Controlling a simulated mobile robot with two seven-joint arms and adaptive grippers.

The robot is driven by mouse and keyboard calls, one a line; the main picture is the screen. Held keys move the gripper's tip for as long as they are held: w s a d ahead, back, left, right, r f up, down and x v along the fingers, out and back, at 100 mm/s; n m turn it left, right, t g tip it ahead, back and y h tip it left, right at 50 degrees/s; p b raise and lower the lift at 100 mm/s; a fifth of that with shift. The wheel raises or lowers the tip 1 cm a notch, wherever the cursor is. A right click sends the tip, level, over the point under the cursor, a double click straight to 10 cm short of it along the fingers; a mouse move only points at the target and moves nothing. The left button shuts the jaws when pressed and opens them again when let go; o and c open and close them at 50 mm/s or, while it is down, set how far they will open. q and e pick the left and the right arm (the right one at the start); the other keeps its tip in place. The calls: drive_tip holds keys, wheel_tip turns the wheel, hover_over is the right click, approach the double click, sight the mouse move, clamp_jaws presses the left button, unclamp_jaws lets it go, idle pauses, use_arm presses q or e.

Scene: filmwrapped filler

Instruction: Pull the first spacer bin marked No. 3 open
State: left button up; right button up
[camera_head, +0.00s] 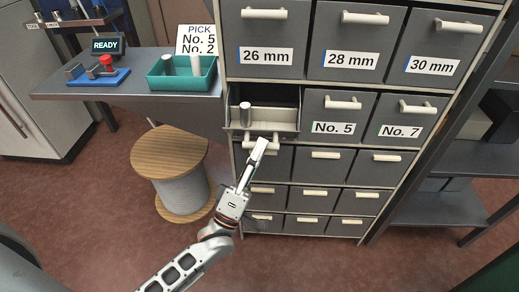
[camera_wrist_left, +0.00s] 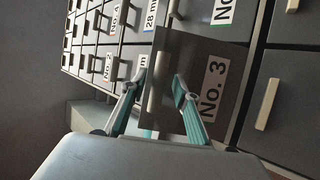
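The No. 3 bin (camera_head: 290,127) is pulled out of the cabinet, left of the No. 5 bin (camera_head: 338,112). My left gripper (camera_head: 262,146) is at this handle in the head view. In the left wrist view its fingers (camera_wrist_left: 158,84) are spread, one on each side of the handle, with gaps showing. My right gripper is not in view.
Closed bins surround the open one, including the No. 7 bin (camera_head: 400,118). Dark shelving (camera_head: 446,202) is right.

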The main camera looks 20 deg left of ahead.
use_arm(q)
drive_tip(key=v, duration=0.7)
drive_tip(key=shift+s, duration=0.2)
drive_tip(key=shift+f, duration=0.15)
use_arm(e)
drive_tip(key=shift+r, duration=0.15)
use_arm(q)
drive_tip(key=s+a+f+m+g+y+p, duration=0.1)
drive_tip(key=s+f+m+g+y+p, duration=0.2)
drive_tip(key=s+f+m+g+p, duration=0.7)
drive_tip(key=s+f+m+g, duration=0.4)
drive_tip(key=s+f+m, duration=0.1)
drive_tip(key=s, duration=0.4)
drive_tip(key=shift+a+f+m+g+p, duration=0.3)
drive_tip(key=shift+m+p, duration=0.1)
drive_tip(key=shift+m, duration=0.1)
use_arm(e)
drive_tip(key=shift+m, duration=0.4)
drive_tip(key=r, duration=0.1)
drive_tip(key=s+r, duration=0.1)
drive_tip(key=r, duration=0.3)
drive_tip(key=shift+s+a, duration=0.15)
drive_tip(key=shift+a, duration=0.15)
